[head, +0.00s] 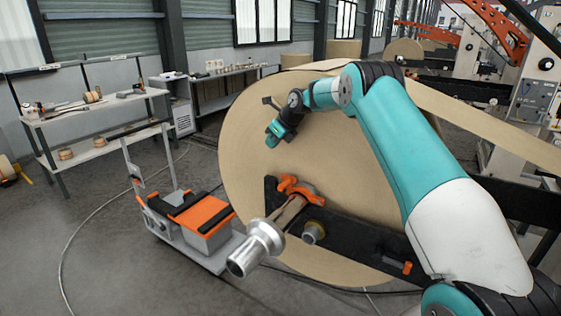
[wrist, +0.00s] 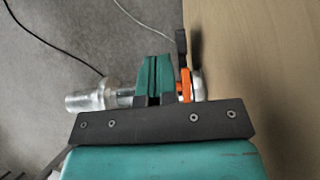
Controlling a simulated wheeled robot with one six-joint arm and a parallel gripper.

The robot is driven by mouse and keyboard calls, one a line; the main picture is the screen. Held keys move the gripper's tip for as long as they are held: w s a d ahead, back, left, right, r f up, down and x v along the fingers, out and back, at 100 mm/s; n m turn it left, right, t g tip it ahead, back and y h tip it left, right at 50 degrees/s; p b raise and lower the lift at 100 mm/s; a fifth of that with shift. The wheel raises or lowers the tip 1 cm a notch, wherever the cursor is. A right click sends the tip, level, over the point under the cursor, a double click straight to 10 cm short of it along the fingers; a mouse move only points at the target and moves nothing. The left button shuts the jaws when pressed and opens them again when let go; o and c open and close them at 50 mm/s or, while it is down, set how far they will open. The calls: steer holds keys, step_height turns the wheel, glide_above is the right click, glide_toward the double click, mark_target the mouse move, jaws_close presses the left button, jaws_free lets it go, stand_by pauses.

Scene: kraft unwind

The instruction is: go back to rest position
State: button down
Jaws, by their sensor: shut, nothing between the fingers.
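My gripper (head: 276,134) hangs at the end of my teal arm in front of the large kraft paper roll (head: 245,160). In the wrist view my gripper (wrist: 153,78) has its teal fingers together, with nothing between them. It is above the roll's shaft with the silver metal end (head: 257,248), apart from it in the head view. That silver end shows behind and left of the fingers in the wrist view (wrist: 88,97). An orange clamp (head: 298,187) sits on the shaft near the roll. Part of the orange piece (wrist: 186,84) shows right of the fingers.
A cart with an orange and grey box (head: 205,222) stands left of the roll. A shelf bench (head: 90,115) with tools is at the far left. A black beam (head: 345,235) crosses low before the roll. Cables lie on the floor. Open floor (head: 100,265) lies at lower left.

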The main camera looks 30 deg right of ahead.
steer(key=s+a+r+n+g+y+b, duration=0.1)
steer(key=s+a+r+n+b, duration=0.2)
steer(key=s+a+n, duration=0.7)
steer(key=s+a+r+n+g+b, duration=0.2)
steer(key=s+a+n+b, duration=0.2)
steer(key=s+a+n, duration=0.55)
steer(key=s+a+f+n+g+b, duration=0.1)
steer(key=s+a+f+n, duration=0.1)
steer(key=s+n, duration=0.4)
steer(key=s+a+f+n+g+b, duration=0.1)
steer(key=s+n, duration=0.5)
steer(key=s, duration=0.8)
steer(key=s+a+f+n+g+b, duration=0.1)
steer(key=s+a+f+n+b, duration=0.2)
steer(key=s+n, duration=0.3)
steer(key=s+a+f, duration=0.1)
steer(key=s, duration=0.3)
steer(key=shift+s+a+f, duration=0.25)
steer(key=shift+a, duration=0.1)
